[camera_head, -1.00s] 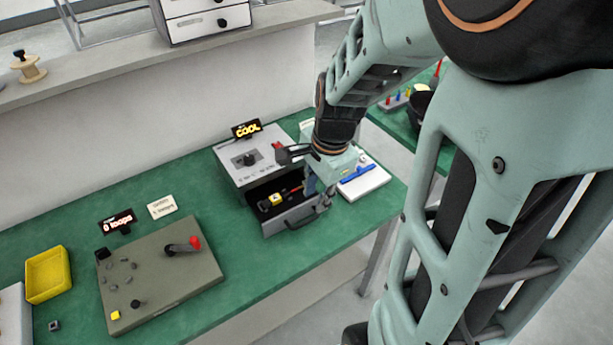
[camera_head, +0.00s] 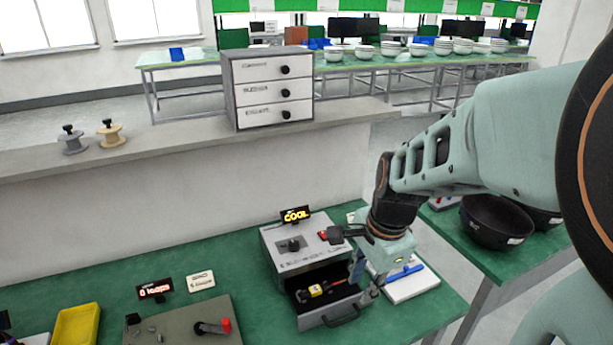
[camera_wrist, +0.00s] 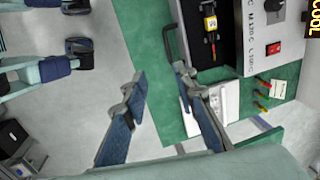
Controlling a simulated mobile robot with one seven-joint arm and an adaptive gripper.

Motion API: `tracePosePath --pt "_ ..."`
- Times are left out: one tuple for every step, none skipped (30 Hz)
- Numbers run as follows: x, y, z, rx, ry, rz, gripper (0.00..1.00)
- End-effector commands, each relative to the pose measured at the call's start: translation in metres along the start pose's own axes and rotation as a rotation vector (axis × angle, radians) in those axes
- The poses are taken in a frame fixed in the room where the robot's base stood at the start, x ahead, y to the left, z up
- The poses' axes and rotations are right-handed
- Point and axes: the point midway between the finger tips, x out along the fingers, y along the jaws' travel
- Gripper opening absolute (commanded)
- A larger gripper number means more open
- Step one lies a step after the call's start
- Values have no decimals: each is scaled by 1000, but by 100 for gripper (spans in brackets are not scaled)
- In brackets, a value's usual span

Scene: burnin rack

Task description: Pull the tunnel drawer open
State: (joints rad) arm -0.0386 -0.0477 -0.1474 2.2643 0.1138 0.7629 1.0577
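The tunnel is a light grey box (camera_head: 290,262) with a black knob and a red switch, under a lit "COOL" sign (camera_head: 296,215). Its drawer (camera_head: 318,318) stands pulled out at the front, showing a dark inside with a yellow-and-black item (camera_head: 316,290) in it. The dark drawer handle (camera_head: 342,316) is on the front face; it also shows in the wrist view (camera_wrist: 169,42). My gripper (camera_head: 366,283) is by the drawer's right front corner. In the wrist view my gripper (camera_wrist: 166,86) has its fingers apart with nothing between them, clear of the handle.
A white tray with a blue bar (camera_head: 408,282) lies right of the tunnel. A board with a red-tipped lever (camera_head: 190,325) and a yellow bin (camera_head: 77,325) are at left. A small cabinet (camera_head: 270,90) stands on the ledge behind.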

Motion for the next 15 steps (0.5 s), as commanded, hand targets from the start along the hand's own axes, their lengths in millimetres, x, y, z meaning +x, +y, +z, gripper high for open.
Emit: tracePosePath --pt "26 -1 1 -6 -4 4 26" --pt "34 -3 1 -6 -5 4 26" --pt "44 -5 0 -6 -4 4 26" --pt "51 -7 0 -6 -4 4 26" --pt "57 -8 -1 -5 -3 4 26" --pt "65 -10 -2 -5 -2 5 26" --pt "69 -11 -2 -5 -1 6 26" --pt "73 -13 -2 -5 1 5 26" --pt "76 -14 -4 -4 4 5 26" --pt "78 -15 -4 -5 5 5 26" --pt "80 -16 -4 -4 6 5 26" --pt "82 -16 -5 -3 8 5 26" --pt "84 -16 -5 -3 8 5 26" --pt "85 -17 -5 -3 8 6 26" --pt "89 -16 -5 -3 8 6 26"
